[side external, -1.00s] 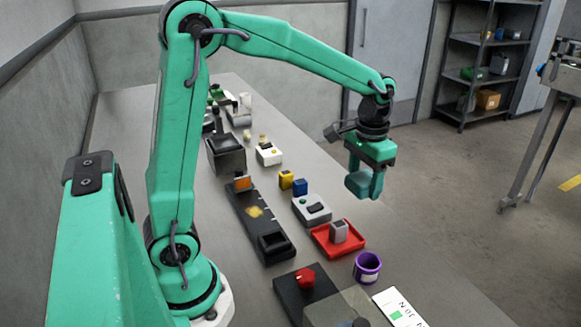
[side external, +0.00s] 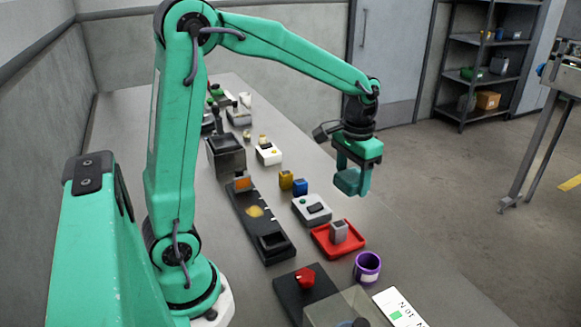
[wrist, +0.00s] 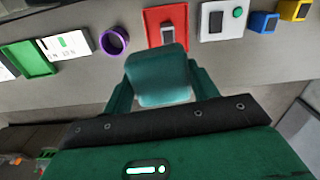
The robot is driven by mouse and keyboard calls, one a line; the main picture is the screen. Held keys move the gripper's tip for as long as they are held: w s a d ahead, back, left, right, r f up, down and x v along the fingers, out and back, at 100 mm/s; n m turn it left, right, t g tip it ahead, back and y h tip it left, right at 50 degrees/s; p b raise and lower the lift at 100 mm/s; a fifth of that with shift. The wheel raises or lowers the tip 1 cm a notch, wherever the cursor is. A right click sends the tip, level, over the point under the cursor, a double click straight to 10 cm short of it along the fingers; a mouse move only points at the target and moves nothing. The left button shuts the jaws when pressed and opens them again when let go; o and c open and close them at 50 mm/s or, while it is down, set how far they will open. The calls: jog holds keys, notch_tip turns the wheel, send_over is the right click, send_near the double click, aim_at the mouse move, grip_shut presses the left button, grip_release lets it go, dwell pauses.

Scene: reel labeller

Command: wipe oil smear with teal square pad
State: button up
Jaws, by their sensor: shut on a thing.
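My gripper (side external: 354,180) is shut on the teal square pad (side external: 346,182). It holds the pad in the air beyond the right side of the row of things on the bench. In the wrist view the pad (wrist: 157,78) sits between the two green fingers. The oil smear (side external: 254,211) is a yellowish patch on a long dark plate (side external: 247,197) on the bench, left of and below my gripper in the side view. The pad is well apart from the smear.
A red tray (side external: 358,246) with a grey block, a white box (side external: 304,213) with a green button, and blue (side external: 300,187) and yellow (side external: 286,180) blocks stand right of the plate. A purple cup (side external: 367,267) and a red knob (side external: 306,277) are nearer.

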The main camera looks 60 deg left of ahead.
jog(key=s+a+f+n, duration=0.4)
jog(key=s+a, duration=0.4)
jog(key=s+a+f+n, duration=0.3)
jog(key=s+a+n, duration=0.1)
jog(key=s+a, duration=0.5)
jog(key=shift+a+f, duration=0.15)
jog(key=shift+f, duration=0.2)
jog(key=shift+f, duration=0.1)
